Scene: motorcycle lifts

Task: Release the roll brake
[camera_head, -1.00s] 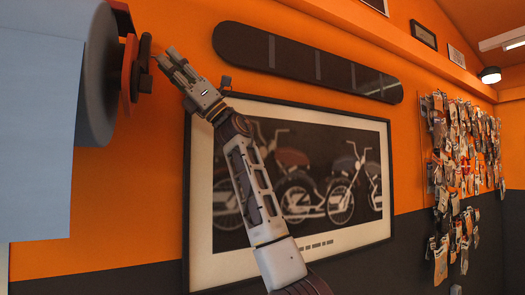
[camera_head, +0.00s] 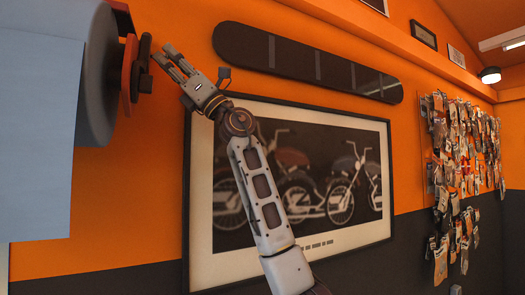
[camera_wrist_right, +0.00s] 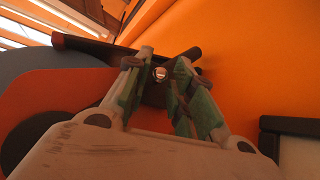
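The roll brake is a dark lever (camera_head: 144,66) on a red-orange bracket (camera_head: 127,58), at the right end of a large pale blue roll (camera_head: 40,120). My right gripper (camera_head: 167,55) is just right of the lever, its fingers parted and pointing up and left toward it. In the right wrist view the fingers (camera_wrist_right: 163,68) are apart with nothing gripped. The dark lever (camera_wrist_right: 95,48) lies beyond the fingertips, and a small shiny bolt shows between them. I cannot tell whether a finger touches the lever. My left gripper is not in view.
The orange wall (camera_head: 170,20) is close behind the gripper. A framed motorcycle picture (camera_head: 320,247) and a long dark board (camera_head: 300,60) hang on it. A rack of small packets (camera_head: 465,150) hangs at the right. The roll's grey end disc (camera_head: 98,90) stands beside the bracket.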

